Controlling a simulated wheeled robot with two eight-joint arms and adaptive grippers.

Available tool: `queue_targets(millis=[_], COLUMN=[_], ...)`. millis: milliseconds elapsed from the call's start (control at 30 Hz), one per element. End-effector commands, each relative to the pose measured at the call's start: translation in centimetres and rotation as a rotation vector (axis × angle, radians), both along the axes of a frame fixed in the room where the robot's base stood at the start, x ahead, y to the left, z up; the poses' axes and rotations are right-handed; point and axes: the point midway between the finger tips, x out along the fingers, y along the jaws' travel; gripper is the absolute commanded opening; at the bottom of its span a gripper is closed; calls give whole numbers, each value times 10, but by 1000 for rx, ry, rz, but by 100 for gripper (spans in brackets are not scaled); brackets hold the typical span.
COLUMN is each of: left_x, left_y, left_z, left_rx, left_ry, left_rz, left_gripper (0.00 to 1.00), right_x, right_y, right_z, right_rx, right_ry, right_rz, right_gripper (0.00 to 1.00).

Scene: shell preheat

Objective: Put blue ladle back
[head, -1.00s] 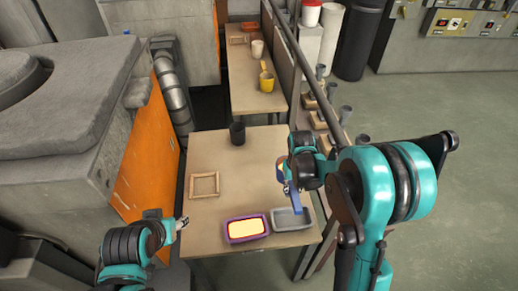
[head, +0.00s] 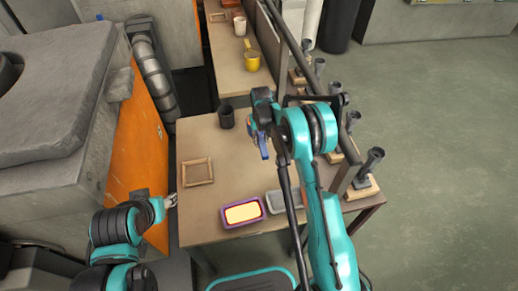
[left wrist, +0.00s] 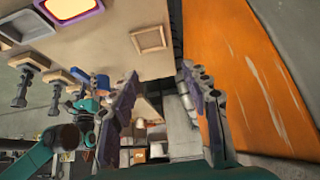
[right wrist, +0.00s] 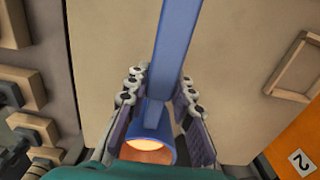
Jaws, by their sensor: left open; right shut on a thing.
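The blue ladle (head: 264,147) is held by my right gripper (head: 262,128) above the table, right of the black cup (head: 226,116). In the right wrist view, the ladle's long blue handle (right wrist: 173,50) runs up between the fingers of the right gripper (right wrist: 158,103). Its round bowl (right wrist: 163,153) is close to the camera and shows an orange glow inside. My left gripper (head: 172,200) is at the table's left edge, away from the ladle. In the left wrist view, the left gripper (left wrist: 158,88) is open and empty.
A purple tray (head: 261,216) with glowing yellow contents and a grey tray (head: 284,208) are at the table's near edge. A wooden frame (head: 198,172) lies at the left. A yellow mug (head: 252,60) stands on the far table. Stands with dark tubes (head: 368,165) line the right side.

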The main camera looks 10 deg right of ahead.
Motion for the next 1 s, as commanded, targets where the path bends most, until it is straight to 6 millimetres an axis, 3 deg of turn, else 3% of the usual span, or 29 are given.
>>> queue_targets(millis=[167, 433, 800, 833, 900, 1000], left_x=[0, 0, 0, 0, 0, 0], left_y=[0, 0, 0, 0, 0, 0], left_z=[-4, -20, -23, -22, -21, -21], left_rx=[0, 0, 0, 0, 0, 0], left_ry=[0, 0, 0, 0, 0, 0], left_rz=[0, 0, 0, 0, 0, 0], left_gripper=[47, 47, 47, 47, 47, 47], right_x=[4, 4, 4, 4, 4, 4], right_y=[7, 6, 6, 6, 6, 6], right_z=[-8, -44, -48, -48, -47, -47], right_rx=[0, 0, 0, 0, 0, 0], right_ry=[0, 0, 0, 0, 0, 0], right_rz=[-1, -1, -1, -1, -1, -1], right_gripper=[0, 0, 0, 28, 44, 44])
